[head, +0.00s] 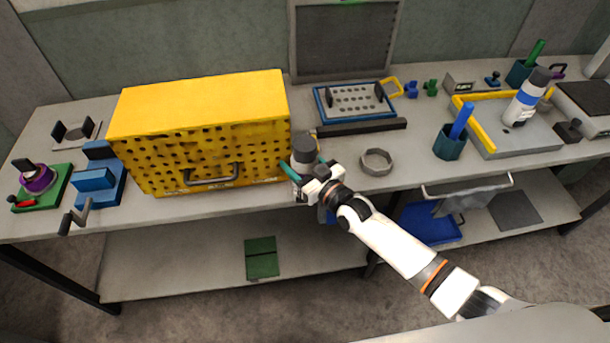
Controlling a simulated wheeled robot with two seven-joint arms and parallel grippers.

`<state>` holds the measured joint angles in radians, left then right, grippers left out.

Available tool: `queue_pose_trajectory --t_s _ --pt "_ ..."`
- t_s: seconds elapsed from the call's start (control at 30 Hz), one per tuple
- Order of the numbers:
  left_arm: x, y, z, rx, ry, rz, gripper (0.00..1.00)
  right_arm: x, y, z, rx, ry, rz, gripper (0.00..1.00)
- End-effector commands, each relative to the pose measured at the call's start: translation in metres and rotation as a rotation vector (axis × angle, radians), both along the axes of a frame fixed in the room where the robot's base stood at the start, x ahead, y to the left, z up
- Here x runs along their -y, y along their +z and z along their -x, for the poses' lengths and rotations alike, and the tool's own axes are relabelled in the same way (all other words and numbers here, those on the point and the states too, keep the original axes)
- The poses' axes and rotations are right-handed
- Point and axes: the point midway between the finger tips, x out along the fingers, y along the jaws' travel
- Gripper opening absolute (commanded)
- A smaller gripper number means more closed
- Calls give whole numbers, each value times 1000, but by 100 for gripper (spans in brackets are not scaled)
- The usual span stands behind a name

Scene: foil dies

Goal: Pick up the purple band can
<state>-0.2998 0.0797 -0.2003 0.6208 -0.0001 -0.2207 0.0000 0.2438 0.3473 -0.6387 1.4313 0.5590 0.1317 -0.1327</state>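A can (304,146) with a dark grey cap and a pale body stands on the bench at the right end of the yellow perforated box. My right gripper (304,167) is at this can, with its teal fingers spread to either side of it. The fingers look open; contact with the can is not clear. The gripper hides much of the can's body, and I cannot make out a purple band on it. Another can (525,97), white with a blue band and dark cap, stands on the grey tray at the right. My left gripper is not in view.
The yellow box (205,140) stands close left of the gripper. A grey ring (376,161) and a dark bar (361,127) lie to the right. A teal cup (449,142) stands beyond. A purple round object (37,179) sits on a green plate at far left.

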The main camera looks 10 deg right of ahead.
Motion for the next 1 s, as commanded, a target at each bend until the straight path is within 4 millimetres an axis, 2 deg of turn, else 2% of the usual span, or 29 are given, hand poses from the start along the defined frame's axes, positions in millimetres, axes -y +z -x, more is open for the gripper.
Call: queue_pose_trajectory --t_s 0.03,0.2,0.23,0.5,0.67,0.87,1.0 --pt "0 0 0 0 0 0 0 0 0 0 0 0 0 52" --pt "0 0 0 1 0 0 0 0 0 0 0 0 0 24" --pt "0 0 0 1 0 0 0 0 2 0 3 0 -2 21" --pt "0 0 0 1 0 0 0 0 3 0 3 0 -2 21" --pt "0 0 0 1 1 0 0 -1 13 0 5 0 -4 21" --pt "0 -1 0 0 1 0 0 -1 49 0 9 1 -6 21" --pt "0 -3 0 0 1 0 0 0 90 0 11 0 -7 21"
